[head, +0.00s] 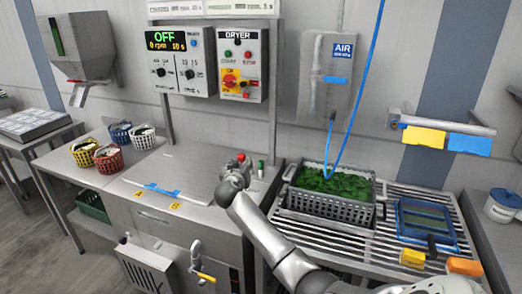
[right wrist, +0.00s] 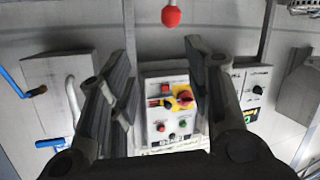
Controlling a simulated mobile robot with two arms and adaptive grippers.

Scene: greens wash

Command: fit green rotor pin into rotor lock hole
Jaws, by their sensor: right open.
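A small green pin (head: 261,169), likely the green rotor pin, stands upright on the right part of the steel machine top (head: 175,170). My right gripper (head: 236,170) is over that top, just left of the pin and apart from it. Its fingers are mostly hidden behind my wrist in the head view. In the right wrist view my right gripper (right wrist: 161,62) is open and empty, its two fingers spread. A red ball knob (head: 241,157) shows beside the gripper, and also in the right wrist view (right wrist: 171,16). I cannot make out the rotor lock hole. My left gripper is not in view.
The dryer panel (head: 243,65) and the speed panel (head: 182,62) stand behind the top. A grey crate of greens (head: 325,217) sits on the slatted rack to the right. Several small baskets (head: 107,158) stand on the left. A blue air hose (head: 366,75) hangs down.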

